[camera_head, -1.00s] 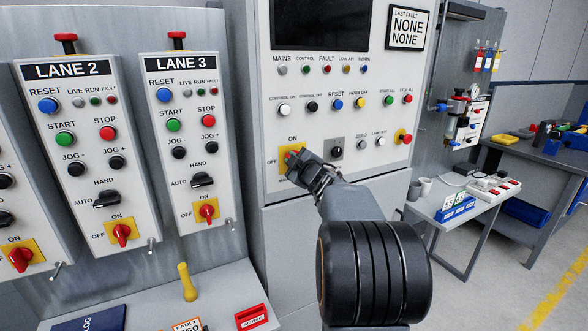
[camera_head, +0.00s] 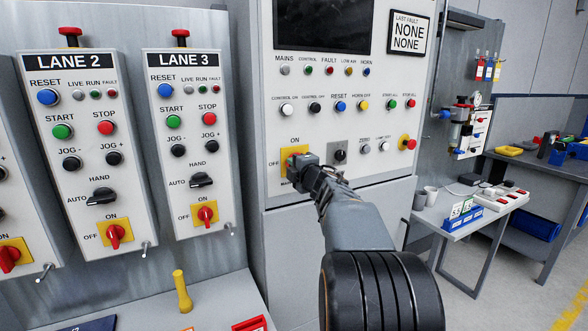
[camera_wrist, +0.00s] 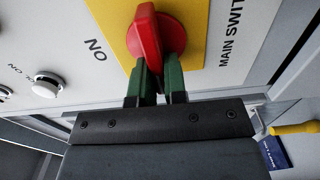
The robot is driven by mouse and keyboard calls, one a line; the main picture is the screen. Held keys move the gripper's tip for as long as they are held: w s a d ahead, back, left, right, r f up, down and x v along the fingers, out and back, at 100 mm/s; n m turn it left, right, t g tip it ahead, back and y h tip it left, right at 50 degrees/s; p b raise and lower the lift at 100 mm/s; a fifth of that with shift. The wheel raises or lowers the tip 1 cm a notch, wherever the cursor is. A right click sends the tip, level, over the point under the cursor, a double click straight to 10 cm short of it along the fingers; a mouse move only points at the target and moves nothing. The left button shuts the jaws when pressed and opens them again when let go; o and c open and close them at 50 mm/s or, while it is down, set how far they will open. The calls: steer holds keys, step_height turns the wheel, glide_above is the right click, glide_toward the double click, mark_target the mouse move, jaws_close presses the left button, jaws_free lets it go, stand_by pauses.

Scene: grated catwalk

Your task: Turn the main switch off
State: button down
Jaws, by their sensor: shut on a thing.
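The main switch is a red rotary handle on a yellow plate (camera_head: 273,160), low on the tall grey cabinet. In the head view my gripper (camera_head: 298,167) covers most of the handle. In the wrist view the red handle (camera_wrist: 147,38) stands out from its yellow plate (camera_wrist: 189,12). My gripper (camera_wrist: 158,75) has its two green fingers closed on the handle's near end. The ON label (camera_wrist: 95,50) is left of the plate there, and MAIN SWITCH lettering is on the right. OFF shows left of the plate in the head view. I cannot tell the handle's exact angle.
The LANE 2 (camera_head: 80,160) and LANE 3 (camera_head: 188,145) boxes, with similar red switches, stand to the left. Several buttons sit above the main switch, and a red knob on yellow (camera_head: 407,142) to its right. A small table (camera_head: 443,223) stands further right.

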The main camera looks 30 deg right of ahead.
stand_by(0.5)
steer(key=c, duration=1.2)
jaws_free()
steer(key=shift+o, duration=0.2)
steer(key=shift+s, duration=0.1)
steer(key=s+a, duration=0.2)
steer(key=s, duration=1.1)
steer(key=shift+s, duration=0.3)
steer(key=shift+d, duration=0.1)
